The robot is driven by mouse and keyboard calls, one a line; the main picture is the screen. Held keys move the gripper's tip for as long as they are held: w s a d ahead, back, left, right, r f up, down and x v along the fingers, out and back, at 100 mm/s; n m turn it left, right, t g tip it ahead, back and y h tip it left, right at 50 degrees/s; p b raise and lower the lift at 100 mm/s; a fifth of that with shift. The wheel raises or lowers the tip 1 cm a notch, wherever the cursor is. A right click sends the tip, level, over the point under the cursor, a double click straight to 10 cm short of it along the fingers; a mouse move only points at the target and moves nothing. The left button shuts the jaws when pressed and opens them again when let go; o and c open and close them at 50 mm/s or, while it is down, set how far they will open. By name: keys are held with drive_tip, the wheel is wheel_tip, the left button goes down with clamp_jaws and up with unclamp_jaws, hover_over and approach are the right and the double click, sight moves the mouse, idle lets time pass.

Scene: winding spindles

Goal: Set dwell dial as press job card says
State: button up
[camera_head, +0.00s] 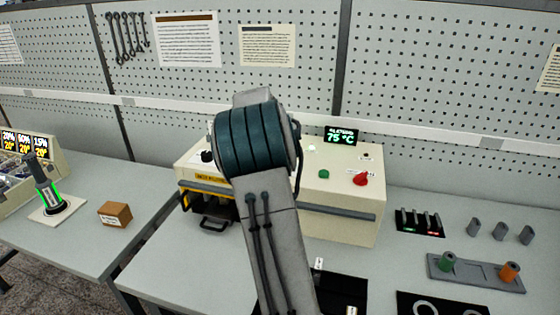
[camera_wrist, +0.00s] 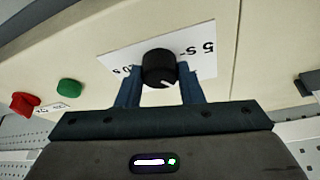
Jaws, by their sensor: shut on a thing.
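In the wrist view my gripper (camera_wrist: 160,92) has its two blue fingers closed around the sides of a black round dial (camera_wrist: 159,68) with a white pointer mark. A white label plate (camera_wrist: 200,62) lies behind the dial, with part of its scale text showing upside down. In the head view the cream press box (camera_head: 340,225) stands on the bench, and my arm hides the gripper and the middle of its panel. A black knob (camera_head: 207,156) shows on the press at the left of my arm. White sheets (camera_head: 187,40) hang on the pegboard; their text is too small to read.
A green button (camera_head: 324,174) and a red knob (camera_head: 361,179) sit on the press panel, with a display (camera_head: 341,136) reading 75 °C above. A cardboard box (camera_head: 115,214) and a black-and-green device (camera_head: 48,190) stand at left. Small parts and a grey holder (camera_head: 476,272) lie at right.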

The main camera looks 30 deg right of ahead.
drive_tip(key=o, duration=1)
drive_tip(key=b+v, duration=0.1)
drive_tip(key=v, duration=1.3)
drive_tip(key=shift+b, duration=0.4)
drive_tip(key=shift+f, duration=0.1)
